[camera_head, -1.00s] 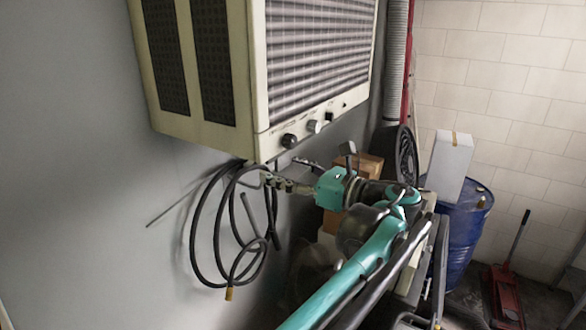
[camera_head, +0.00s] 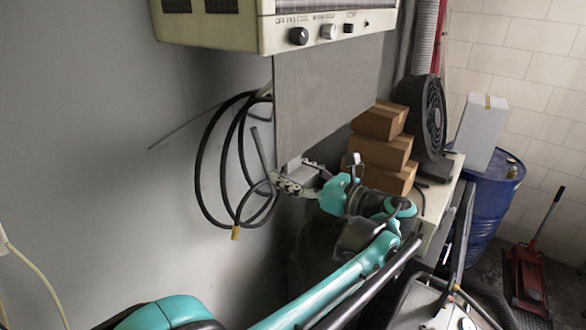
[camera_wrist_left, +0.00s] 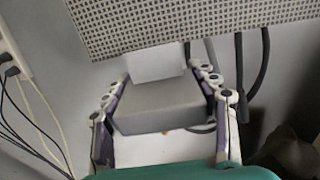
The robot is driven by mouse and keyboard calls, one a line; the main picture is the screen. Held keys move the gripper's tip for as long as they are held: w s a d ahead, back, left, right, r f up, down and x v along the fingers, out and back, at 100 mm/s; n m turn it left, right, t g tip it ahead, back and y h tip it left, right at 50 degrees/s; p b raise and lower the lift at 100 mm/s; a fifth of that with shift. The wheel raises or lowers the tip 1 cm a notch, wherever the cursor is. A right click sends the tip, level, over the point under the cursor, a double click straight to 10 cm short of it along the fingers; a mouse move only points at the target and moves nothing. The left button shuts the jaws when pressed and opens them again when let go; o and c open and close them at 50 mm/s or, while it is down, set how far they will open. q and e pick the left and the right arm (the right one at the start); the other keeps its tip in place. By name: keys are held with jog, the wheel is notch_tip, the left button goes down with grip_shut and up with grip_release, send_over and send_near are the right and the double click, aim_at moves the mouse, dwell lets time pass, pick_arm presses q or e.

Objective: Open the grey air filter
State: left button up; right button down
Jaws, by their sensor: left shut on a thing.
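The grey air filter (camera_head: 325,90) is a flat, perforated panel that extends down below the cream air cooler (camera_head: 240,32). Its upper edge is hidden at the cooler's underside. My left gripper (camera_head: 296,180) is at the panel's lower edge, shut on the filter's light tab. In the left wrist view the perforated filter (camera_wrist_left: 190,22) crosses the top. The tab (camera_wrist_left: 153,65) comes down from it between the fingers of the left gripper (camera_wrist_left: 158,82). My right gripper is not in view.
A black hose (camera_head: 205,175) hangs on the wall left of the filter. Stacked cardboard boxes (camera_head: 382,150) and a black fan (camera_head: 432,115) stand close behind my left arm. A blue barrel (camera_head: 492,205) and a red jack (camera_head: 527,280) are at the right.

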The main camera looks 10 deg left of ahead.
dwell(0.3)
pick_arm(q)
jog(key=o, duration=1.7)
jog(key=shift+a, duration=0.1)
jog(key=shift+w+a, duration=0.1)
jog(key=v, duration=1.2)
jog(key=shift+f, duration=0.1)
